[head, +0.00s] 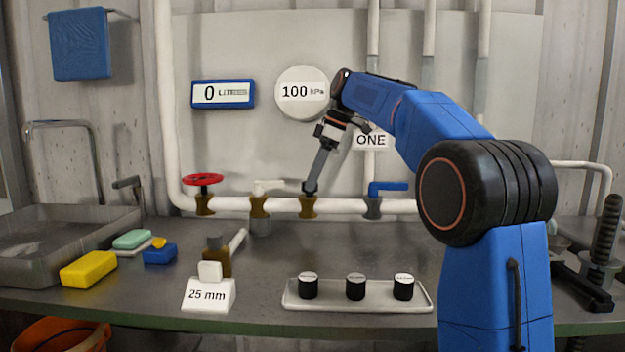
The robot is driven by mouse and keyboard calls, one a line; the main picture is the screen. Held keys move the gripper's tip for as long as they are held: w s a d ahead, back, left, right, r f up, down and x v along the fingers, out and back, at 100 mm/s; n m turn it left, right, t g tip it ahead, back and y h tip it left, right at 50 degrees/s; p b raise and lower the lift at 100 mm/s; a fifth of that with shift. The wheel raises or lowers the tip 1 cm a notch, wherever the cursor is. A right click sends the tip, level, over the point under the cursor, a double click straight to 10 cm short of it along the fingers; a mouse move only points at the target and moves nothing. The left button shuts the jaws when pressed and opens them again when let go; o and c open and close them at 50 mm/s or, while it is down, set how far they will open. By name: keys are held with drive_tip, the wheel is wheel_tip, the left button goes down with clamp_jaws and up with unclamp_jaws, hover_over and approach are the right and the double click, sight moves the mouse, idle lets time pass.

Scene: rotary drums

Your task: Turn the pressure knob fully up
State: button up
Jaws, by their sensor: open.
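My gripper (309,187) reaches down and to the left from the wrist, its dark tips at the top of a brass valve body (308,207) on the white pipe. The jaws are open. Any knob on top of this valve is hidden at the tips, and I cannot tell whether they touch it. A round white gauge (289,105) on the wall panel reads 100 kPa. It is partly behind my arm.
A red handwheel (202,179), a pale-handled valve (267,186) and a blue lever (388,187) sit along the pipe. A display (223,94) reads 0. Below are a tray (358,304) with black knobs, a 25 mm card (208,295) and sponges.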

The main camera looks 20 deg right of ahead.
drive_tip(key=shift+a+f, duration=0.15)
drive_tip(key=shift+f, duration=0.15)
drive_tip(key=shift+c, duration=0.5)
drive_tip(key=c, duration=0.9)
